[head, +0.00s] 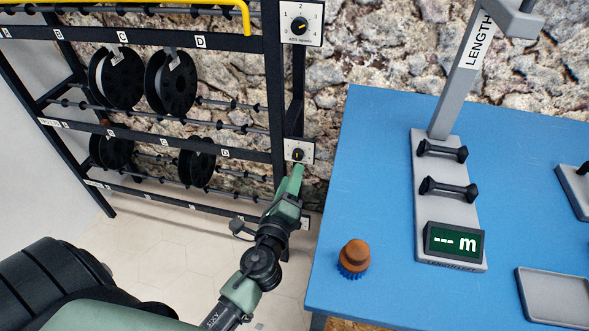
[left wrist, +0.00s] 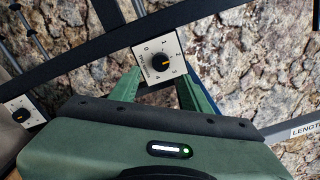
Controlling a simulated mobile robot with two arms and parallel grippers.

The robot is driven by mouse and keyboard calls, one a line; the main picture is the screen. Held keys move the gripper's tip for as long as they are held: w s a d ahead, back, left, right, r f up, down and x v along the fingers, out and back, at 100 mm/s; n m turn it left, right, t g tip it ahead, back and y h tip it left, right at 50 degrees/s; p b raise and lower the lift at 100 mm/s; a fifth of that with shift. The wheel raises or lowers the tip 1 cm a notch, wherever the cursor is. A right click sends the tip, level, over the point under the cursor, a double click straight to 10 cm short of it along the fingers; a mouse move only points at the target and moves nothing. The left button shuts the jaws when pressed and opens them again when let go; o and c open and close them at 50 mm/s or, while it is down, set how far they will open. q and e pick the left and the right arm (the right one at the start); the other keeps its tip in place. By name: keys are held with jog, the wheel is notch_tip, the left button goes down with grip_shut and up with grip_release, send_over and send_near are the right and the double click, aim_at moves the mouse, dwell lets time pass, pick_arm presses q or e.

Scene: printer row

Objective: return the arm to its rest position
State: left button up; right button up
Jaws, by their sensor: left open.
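My left arm reaches in from the bottom in the head view, and my left gripper (head: 297,172) is up by the rack's right post. Its two green fingers are open in the left wrist view (left wrist: 160,80). A black dial knob (head: 298,155) on a white numbered plate is just beyond the fingertips; it also shows between the fingers in the left wrist view (left wrist: 161,62), its orange mark pointing right. I cannot tell whether the fingers touch the knob or plate. Nothing is held. My right gripper is not in view.
The black rack holds several dark spools (head: 172,82). Another dial (head: 299,25) sits higher on its post. The blue table (head: 372,200) at the right bears a wooden-topped brush (head: 353,256), a grey length gauge (head: 430,205) and a grey tray (head: 555,297). Tiled floor is left of my arm.

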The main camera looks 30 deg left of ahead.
pick_arm(q)
jog(key=shift+v, duration=0.85)
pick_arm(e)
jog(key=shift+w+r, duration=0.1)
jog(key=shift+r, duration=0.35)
